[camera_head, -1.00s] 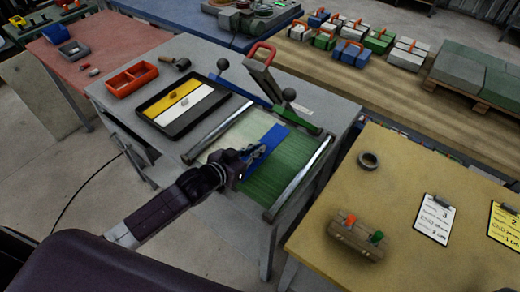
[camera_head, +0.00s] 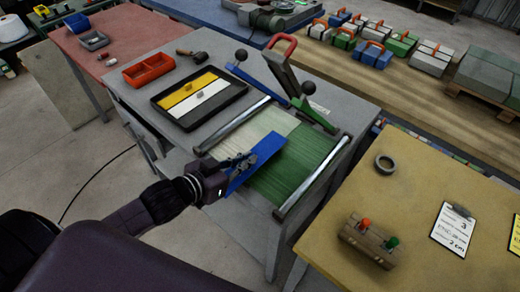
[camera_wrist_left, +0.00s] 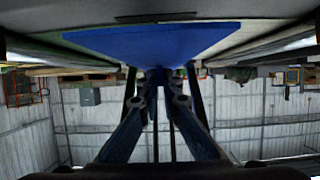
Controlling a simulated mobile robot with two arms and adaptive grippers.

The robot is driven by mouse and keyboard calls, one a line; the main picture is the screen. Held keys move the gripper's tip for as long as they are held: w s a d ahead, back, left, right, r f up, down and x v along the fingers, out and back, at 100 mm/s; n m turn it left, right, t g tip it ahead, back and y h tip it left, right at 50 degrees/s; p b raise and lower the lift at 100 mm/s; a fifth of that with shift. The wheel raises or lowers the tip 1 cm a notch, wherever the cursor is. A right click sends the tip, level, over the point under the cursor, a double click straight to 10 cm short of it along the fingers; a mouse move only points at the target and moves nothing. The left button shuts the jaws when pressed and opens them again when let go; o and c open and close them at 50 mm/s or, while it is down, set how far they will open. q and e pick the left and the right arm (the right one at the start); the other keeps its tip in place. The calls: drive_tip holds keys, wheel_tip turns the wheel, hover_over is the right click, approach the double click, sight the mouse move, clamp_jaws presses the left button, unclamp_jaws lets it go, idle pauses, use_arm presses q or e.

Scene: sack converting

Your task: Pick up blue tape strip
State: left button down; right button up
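The blue tape strip (camera_head: 257,162) is a flat blue piece held in my left gripper (camera_head: 238,165). In the head view it hangs over the front edge of the grey table, tilted, and covers part of the white and green woven bed (camera_head: 290,170). In the left wrist view the blue strip (camera_wrist_left: 150,42) spreads across the top, and the fingers (camera_wrist_left: 160,88) meet at its lower edge. My left gripper is shut on it. My right gripper is not in view.
A black tray (camera_head: 161,104) with yellow and white strips lies left of the woven bed. Metal rails (camera_head: 312,177) flank the bed, and a red-handled lever (camera_head: 280,62) stands behind it. A yellow table (camera_head: 420,190) holds a tape roll (camera_head: 385,164) and a wooden button box (camera_head: 368,240).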

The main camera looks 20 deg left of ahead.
use_arm(q)
drive_tip(key=s, duration=0.2)
drive_tip(key=s+a, duration=0.1)
drive_tip(key=s, duration=0.1)
drive_tip(key=s+a+b, duration=0.1)
drive_tip(key=s, duration=0.2)
drive_tip(key=shift+a, duration=0.25)
drive_tip(key=shift+s, duration=0.1)
idle(0.8)
